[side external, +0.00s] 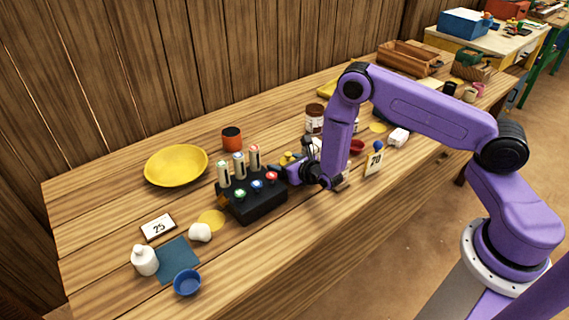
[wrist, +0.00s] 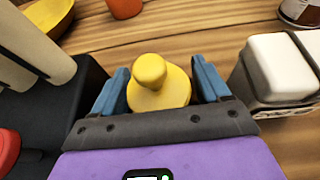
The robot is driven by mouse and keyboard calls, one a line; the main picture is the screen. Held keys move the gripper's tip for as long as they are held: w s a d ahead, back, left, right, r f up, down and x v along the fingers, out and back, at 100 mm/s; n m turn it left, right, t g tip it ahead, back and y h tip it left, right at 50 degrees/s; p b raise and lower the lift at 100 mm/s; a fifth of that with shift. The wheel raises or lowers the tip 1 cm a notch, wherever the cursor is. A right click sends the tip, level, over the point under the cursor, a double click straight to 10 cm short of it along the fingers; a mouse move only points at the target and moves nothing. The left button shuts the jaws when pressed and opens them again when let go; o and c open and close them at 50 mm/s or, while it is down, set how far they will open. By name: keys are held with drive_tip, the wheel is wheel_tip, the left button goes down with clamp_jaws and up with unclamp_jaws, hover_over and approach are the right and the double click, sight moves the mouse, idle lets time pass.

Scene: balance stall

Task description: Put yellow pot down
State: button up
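The yellow pot (wrist: 158,90), with a rounded knob on top, is between the two blue fingers of my gripper (wrist: 160,85) in the wrist view. In the side view the yellow pot (side external: 288,158) shows only in part, just behind the black block with buttons. My gripper is low over the table there, right of that block. Whether the pot's base touches the table is hidden.
The black button block (side external: 250,203) with upright pale cylinders is close on the left. A white-topped container (wrist: 275,68) is close on the right. A yellow bowl (side external: 176,166), an orange pot (side external: 232,138) and a brown jar (side external: 314,118) stand farther back. Bare wood shows between them.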

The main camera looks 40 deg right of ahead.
drive_tip(key=shift+r, duration=0.1)
drive_tip(key=shift+s+r, duration=0.1)
drive_tip(key=v, duration=0.7)
drive_tip(key=shift+s+r, duration=0.1)
drive_tip(key=shift+r, duration=0.35)
drive_tip(key=s+d+r+m+g+h, duration=0.25)
drive_tip(key=s+r+m+h, duration=0.2)
drive_tip(key=r+m, duration=0.3)
drive_tip(key=s+d+r+m+g+h, duration=0.2)
drive_tip(key=s+d+r+m+h, duration=0.3)
drive_tip(key=r, duration=0.4)
drive_tip(key=s+a+r+m+g+y, duration=0.1)
drive_tip(key=s+a+m+g+y, duration=0.1)
drive_tip(key=s, duration=0.6)
drive_tip(key=s+a+r+m+g+y, duration=0.1)
drive_tip(key=s+a+m+g+y, duration=0.2)
drive_tip(key=s, duration=0.5)
drive_tip(key=s+a+r+m+g+y, duration=0.1)
drive_tip(key=s+m+g+y, duration=0.3)
drive_tip(key=s, duration=0.5)
drive_tip(key=shift+a+r+m+y, duration=0.4)
drive_tip(key=shift+a+m+y, duration=0.05)
drive_tip(key=shift+a+m, duration=0.5)
